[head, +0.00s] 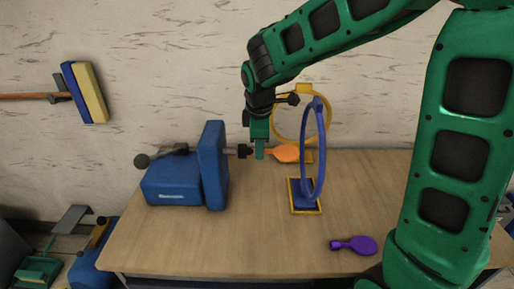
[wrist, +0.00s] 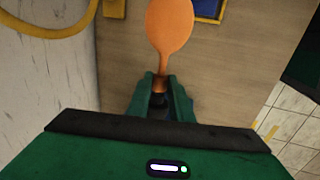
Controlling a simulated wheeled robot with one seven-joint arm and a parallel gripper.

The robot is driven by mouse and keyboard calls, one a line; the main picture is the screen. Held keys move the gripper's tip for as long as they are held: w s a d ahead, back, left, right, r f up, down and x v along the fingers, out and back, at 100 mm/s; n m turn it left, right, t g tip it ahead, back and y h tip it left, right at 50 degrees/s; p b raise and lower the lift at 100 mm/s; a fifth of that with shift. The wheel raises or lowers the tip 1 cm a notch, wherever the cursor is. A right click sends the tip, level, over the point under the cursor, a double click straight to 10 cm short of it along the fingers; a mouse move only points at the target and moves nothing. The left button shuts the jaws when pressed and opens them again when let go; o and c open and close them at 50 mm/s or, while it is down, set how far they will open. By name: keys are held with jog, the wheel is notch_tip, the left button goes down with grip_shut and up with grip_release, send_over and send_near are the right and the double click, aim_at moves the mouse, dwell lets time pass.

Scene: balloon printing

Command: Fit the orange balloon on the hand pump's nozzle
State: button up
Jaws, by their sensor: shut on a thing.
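The orange balloon (head: 287,154) lies sideways above the back of the table, its round end pointing right. My gripper (head: 260,152) is shut on its neck; the wrist view shows both fingers (wrist: 162,95) on either side of the neck, with the balloon's body (wrist: 170,25) beyond them. The blue hand pump (head: 213,170) stands at the left of the table, its dark nozzle (head: 243,151) pointing right, close to the balloon's neck end. A dark piece shows between the fingers in the wrist view. I cannot tell whether the neck is around the nozzle.
A blue ring (head: 305,150) on a yellow-edged base stands right of the balloon, with a yellow ring (head: 274,118) behind. A purple balloon (head: 362,246) lies at the front right. The table's front middle (head: 230,245) is clear. The wall is close behind.

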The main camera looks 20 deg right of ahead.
jog(key=shift+w+a, duration=0.15)
jog(key=shift+a, duration=0.3)
dwell(0.7)
jog(key=o, duration=0.9)
jog(key=shift+c, duration=0.2)
jog(key=v, duration=0.9)
